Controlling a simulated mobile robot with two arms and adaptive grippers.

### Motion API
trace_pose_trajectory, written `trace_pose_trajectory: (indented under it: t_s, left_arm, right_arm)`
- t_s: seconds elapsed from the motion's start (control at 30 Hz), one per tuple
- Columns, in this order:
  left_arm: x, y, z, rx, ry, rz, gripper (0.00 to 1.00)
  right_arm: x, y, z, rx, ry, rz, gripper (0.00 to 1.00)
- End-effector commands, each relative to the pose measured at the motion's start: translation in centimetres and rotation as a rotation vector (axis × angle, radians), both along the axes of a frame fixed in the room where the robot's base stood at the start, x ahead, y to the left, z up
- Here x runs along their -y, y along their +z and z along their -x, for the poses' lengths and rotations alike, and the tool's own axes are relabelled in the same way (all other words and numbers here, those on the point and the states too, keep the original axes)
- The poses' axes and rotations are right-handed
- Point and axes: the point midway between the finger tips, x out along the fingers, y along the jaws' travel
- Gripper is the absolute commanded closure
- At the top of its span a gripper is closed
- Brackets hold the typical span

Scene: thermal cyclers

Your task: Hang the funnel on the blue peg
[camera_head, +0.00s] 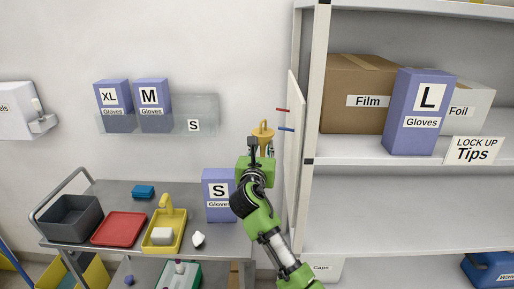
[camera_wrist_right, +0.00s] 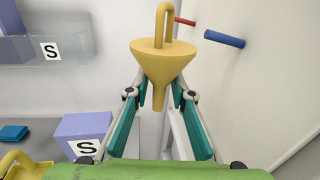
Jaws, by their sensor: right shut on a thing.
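The yellow funnel (camera_head: 263,133) has a loop handle on top and is upright in the head view. It also shows large in the right wrist view (camera_wrist_right: 163,62), spout down. My right gripper (camera_head: 258,150) is shut on the funnel, its teal fingers on either side of the lower cone and spout. The blue peg (camera_head: 286,129) sticks out from the side panel of the shelf, just right of the funnel. In the right wrist view the blue peg (camera_wrist_right: 224,39) is right of the loop, apart from it. My left gripper is not in view.
A red peg (camera_head: 283,110) sits above the blue peg on the same white panel (camera_head: 294,160). A clear wall holder (camera_head: 205,112) with glove boxes is at left. Below stands a cart with a red tray (camera_head: 119,228), yellow tray and S gloves box (camera_head: 217,192).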

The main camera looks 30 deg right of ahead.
Motion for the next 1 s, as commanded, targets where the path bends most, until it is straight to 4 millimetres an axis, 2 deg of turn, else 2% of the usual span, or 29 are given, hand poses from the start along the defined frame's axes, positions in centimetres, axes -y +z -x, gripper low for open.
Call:
trace_pose_trajectory:
  t_s: [0.67, 1.0]
  left_arm:
    - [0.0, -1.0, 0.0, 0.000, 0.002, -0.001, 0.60]
    - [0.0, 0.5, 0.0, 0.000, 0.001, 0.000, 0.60]
  right_arm:
    - [3.5, -0.4, 2.2, 0.000, 0.000, 0.001, 0.96]
    - [4.4, -1.0, 2.7, -0.001, 0.001, 0.001, 0.96]
